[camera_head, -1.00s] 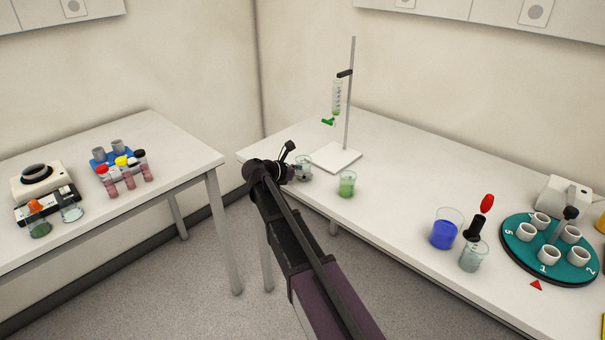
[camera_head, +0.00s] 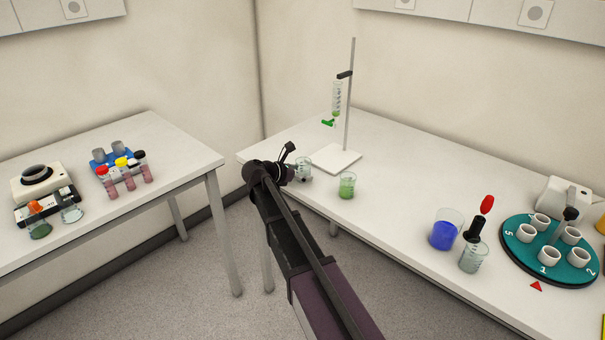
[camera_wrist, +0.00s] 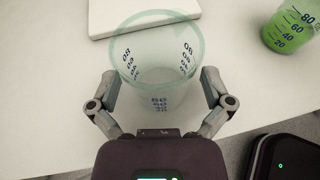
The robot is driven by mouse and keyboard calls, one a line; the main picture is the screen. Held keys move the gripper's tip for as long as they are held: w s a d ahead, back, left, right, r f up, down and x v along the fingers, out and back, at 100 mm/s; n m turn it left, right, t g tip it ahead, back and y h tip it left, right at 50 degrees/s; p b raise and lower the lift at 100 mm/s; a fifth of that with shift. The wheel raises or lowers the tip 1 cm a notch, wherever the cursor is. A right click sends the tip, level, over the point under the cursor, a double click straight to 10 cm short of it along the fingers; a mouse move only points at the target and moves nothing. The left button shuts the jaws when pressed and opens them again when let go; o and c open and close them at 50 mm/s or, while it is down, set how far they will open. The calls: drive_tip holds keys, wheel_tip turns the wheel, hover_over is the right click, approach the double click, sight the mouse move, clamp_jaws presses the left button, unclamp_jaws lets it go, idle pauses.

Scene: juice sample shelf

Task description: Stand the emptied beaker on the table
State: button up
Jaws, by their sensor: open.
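The emptied beaker (camera_wrist: 158,62) is clear glass with dark scale marks and shows no liquid. It stands upright on the white table (camera_wrist: 60,120) near its edge, and it also shows in the head view (camera_head: 304,167). In the wrist view my gripper (camera_wrist: 160,108) is open, with one finger on each side of the beaker's near part. I cannot tell whether the fingers touch the glass. In the head view my gripper (camera_head: 291,172) is at the beaker's left, its fingers mostly hidden.
A beaker of green liquid (camera_head: 347,186) stands close to the right. The burette stand's white base (camera_head: 338,158) is just behind. A second table (camera_head: 150,130) stands left across a gap.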

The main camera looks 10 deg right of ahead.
drive_tip(key=p+v, duration=0.4)
drive_tip(key=v, duration=0.8)
drive_tip(key=shift+s+f, duration=0.1)
idle(0.4)
drive_tip(key=s+d+f+m, duration=0.1)
drive_tip(key=d, duration=0.1)
drive_tip(key=s+d+f+m+g+y, duration=0.1)
drive_tip(key=s+m, duration=0.1)
drive_tip(key=s+d+f+m+g+y, duration=0.1)
drive_tip(key=s+d+f+m, duration=0.1)
drive_tip(key=shift+s+d, duration=0.25)
drive_tip(key=shift+d, duration=0.05)
drive_tip(key=s+d+f+m+g+y, duration=0.1)
drive_tip(key=s+d+f+m+y, duration=0.1)
drive_tip(key=s+m+y, duration=0.3)
drive_tip(key=s+d+f+m+g+y, duration=0.2)
drive_tip(key=s+f+m+y, duration=0.3)
drive_tip(key=s+m, duration=0.8)
drive_tip(key=shift+s+d+f+g, duration=0.2)
drive_tip(key=shift+s+g, duration=0.1)
drive_tip(key=shift+s, duration=0.15)
